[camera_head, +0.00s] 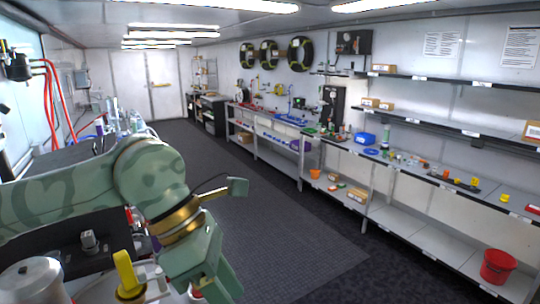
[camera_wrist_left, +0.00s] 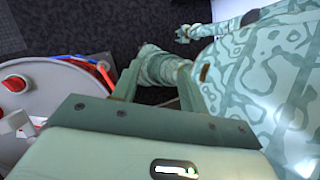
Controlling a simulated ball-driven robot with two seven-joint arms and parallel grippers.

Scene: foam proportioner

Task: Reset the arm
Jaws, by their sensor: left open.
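My left arm comes in from the left in the head view, with its gripper (camera_head: 208,284) pointing down over the near edge of the left-hand work surface. In the left wrist view the left gripper (camera_wrist_left: 158,88) has its two fingers spread apart, with nothing held between them. Behind them in that view are patterned pale green parts of my own body. A small pale green end (camera_wrist_left: 184,34) at the top looks like my right gripper; its jaws are too small to read. The right arm is not in the head view.
Close to the left gripper are a yellow-handled part (camera_head: 125,272) and a grey metal vessel (camera_head: 35,281). A round grey body with a red knob (camera_wrist_left: 15,83) is left in the wrist view. The aisle floor (camera_head: 290,225) is clear; shelves (camera_head: 420,235) and a red bucket (camera_head: 497,267) stand right.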

